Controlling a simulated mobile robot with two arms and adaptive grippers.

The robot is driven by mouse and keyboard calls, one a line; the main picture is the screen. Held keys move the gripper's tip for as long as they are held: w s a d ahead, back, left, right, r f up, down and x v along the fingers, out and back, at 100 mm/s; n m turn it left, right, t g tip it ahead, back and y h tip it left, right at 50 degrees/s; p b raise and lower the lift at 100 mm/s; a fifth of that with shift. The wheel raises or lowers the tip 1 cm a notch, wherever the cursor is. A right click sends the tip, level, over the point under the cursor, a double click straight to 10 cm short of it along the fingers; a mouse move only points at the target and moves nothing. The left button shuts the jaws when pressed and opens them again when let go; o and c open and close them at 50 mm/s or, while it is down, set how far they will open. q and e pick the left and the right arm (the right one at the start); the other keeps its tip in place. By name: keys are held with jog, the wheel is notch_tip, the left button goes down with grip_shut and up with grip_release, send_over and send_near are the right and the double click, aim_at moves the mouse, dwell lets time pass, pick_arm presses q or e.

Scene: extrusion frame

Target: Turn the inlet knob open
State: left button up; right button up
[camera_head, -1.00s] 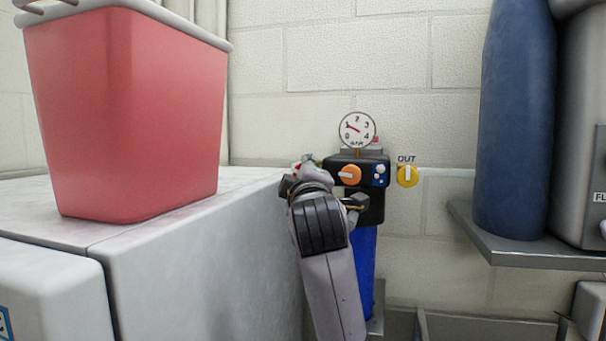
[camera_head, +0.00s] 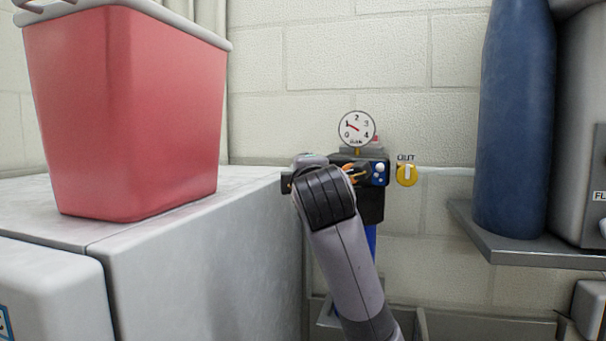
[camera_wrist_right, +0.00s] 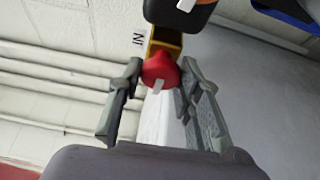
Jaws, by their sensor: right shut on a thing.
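The inlet knob (camera_wrist_right: 159,70) is red with a white mark, on a yellow fitting beside the "IN" label in the right wrist view. My right gripper (camera_wrist_right: 160,78) has a finger on each side of the knob and is shut on it. In the head view my right gripper (camera_head: 320,168) is in front of the left side of the black filter unit (camera_head: 371,205) and hides the inlet knob. The unit's gauge (camera_head: 357,128) has its red needle near 1. My left gripper is not in view.
A yellow "OUT" knob (camera_head: 407,174) is right of the unit. A partly covered orange knob (camera_head: 349,172) is on its front. A red bin (camera_head: 125,115) stands on a grey cabinet (camera_head: 215,255) at left. A blue cylinder (camera_head: 515,120) stands on a shelf (camera_head: 510,246) at right.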

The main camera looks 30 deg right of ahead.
jog(key=shift+a+f, duration=0.1)
jog(key=shift+f, duration=0.05)
jog(key=o, duration=0.8)
jog(key=shift+c, duration=0.2)
jog(key=o, duration=0.4)
jog(key=shift+a, duration=0.1)
jog(key=shift+c, duration=0.2)
jog(key=shift+s, duration=0.1)
jog(key=v, duration=1.1)
jog(key=shift+s+a, duration=0.2)
jog(key=shift+s, duration=0.1)
